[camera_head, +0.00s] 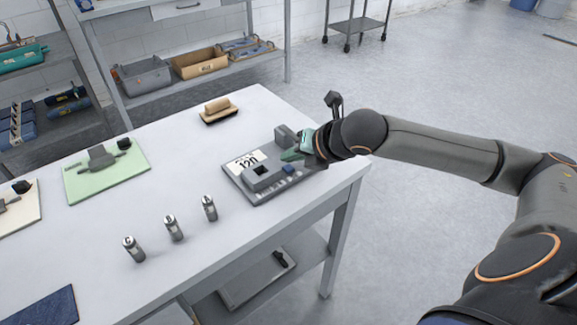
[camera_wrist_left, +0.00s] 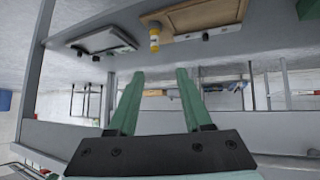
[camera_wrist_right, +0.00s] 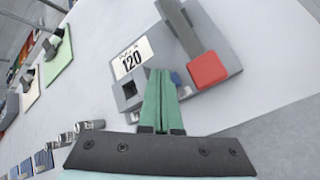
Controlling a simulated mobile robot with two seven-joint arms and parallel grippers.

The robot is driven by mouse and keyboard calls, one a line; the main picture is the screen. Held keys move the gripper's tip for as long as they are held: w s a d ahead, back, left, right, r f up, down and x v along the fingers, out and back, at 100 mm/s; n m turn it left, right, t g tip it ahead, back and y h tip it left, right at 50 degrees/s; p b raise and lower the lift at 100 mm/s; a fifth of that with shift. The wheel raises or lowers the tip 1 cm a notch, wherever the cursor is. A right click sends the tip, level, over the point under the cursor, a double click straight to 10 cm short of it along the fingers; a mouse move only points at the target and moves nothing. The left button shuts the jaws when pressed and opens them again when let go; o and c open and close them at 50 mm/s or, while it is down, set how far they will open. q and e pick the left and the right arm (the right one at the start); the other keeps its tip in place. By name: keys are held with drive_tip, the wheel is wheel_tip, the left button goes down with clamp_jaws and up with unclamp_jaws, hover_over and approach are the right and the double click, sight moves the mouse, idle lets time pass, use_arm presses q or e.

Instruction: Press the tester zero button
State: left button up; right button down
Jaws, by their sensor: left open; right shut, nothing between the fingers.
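The tester (camera_head: 236,178) is a grey device with a "120" label, near the table's right edge. It also shows in the right wrist view (camera_wrist_right: 131,92). A small blue button (camera_head: 289,168) is on it, partly visible beside my fingers in the right wrist view (camera_wrist_right: 176,78). No zero marking is readable. My right gripper (camera_head: 287,156) is shut and empty, its tips above the tester close to the blue button; contact cannot be told. A lever with a red end (camera_wrist_right: 208,70) lies just right of the fingertips. My left gripper (camera_wrist_left: 160,74) is open and empty, away from the tester.
Three labelled cylinders (camera_head: 173,228) stand left of the tester on the white table (camera_head: 215,270). A tan-handled block (camera_head: 219,110) is behind it. A green board (camera_head: 106,170) with a grey fixture lies further left. Shelves (camera_head: 150,100) with bins stand behind the table.

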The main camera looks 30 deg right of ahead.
drive_tip(key=shift+f, duration=0.1)
idle(0.7)
drive_tip(key=shift+f, duration=0.3)
drive_tip(key=shift+f, duration=0.55)
idle(0.8)
drive_tip(key=shift+r+p, duration=0.95)
drive_tip(key=shift+p, duration=0.6)
